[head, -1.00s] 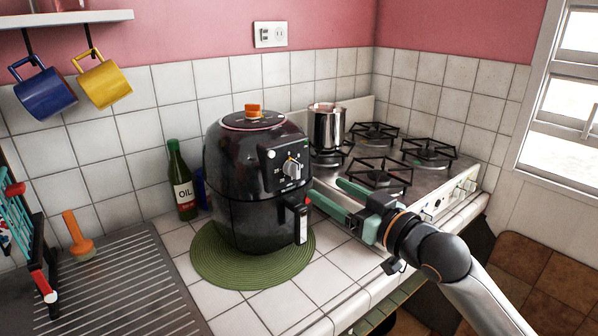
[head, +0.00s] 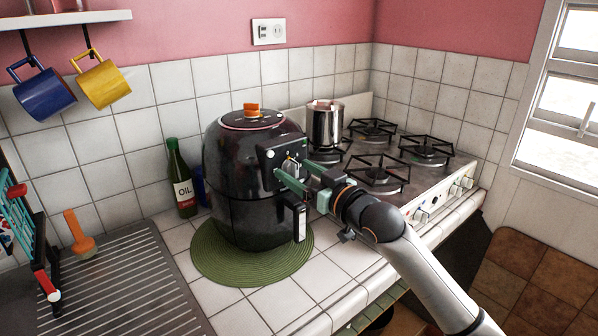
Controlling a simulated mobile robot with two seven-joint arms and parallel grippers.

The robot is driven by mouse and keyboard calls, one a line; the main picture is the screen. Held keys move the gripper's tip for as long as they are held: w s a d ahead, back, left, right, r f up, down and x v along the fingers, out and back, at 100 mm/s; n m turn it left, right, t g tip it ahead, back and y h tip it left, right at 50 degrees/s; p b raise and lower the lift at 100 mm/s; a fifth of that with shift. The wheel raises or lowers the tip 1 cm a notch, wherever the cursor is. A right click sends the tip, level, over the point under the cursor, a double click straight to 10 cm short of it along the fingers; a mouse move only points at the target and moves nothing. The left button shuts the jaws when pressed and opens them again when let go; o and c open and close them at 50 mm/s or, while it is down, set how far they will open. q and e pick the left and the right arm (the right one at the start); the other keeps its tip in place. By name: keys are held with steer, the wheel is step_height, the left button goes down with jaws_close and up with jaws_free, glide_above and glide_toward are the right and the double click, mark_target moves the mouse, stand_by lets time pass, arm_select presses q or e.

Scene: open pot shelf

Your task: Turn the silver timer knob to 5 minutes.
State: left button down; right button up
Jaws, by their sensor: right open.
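A black air fryer (head: 231,170) stands upright on a round green woven mat (head: 215,268) on the tiled counter. Its silver timer knob (head: 291,164) is on the upper front panel, and its lower part is hidden by my gripper. My right gripper (head: 287,171) comes in from the right, with its two green fingers apart at the front panel, at the knob. I cannot tell whether the fingers touch the knob or stand either side of it. The knob's setting is too small to read. My left gripper is not in view.
The fryer's basket handle (head: 300,218) juts out below my right gripper. A gas stove (head: 400,185) with a steel pot (head: 324,125) is behind right. An oil bottle (head: 182,180) stands left of the fryer. A ribbed drainboard (head: 130,290) fills the front left.

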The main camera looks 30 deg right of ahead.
jaws_close()
stand_by(0.5)
steer(key=m+p, duration=0.3)
steer(key=p, duration=0.1)
steer(key=shift+r, duration=0.2)
steer(key=shift+m+p, duration=0.6)
steer(key=shift+m, duration=0.3)
steer(key=shift+f+m, duration=0.15)
steer(key=shift+m, duration=2.65)
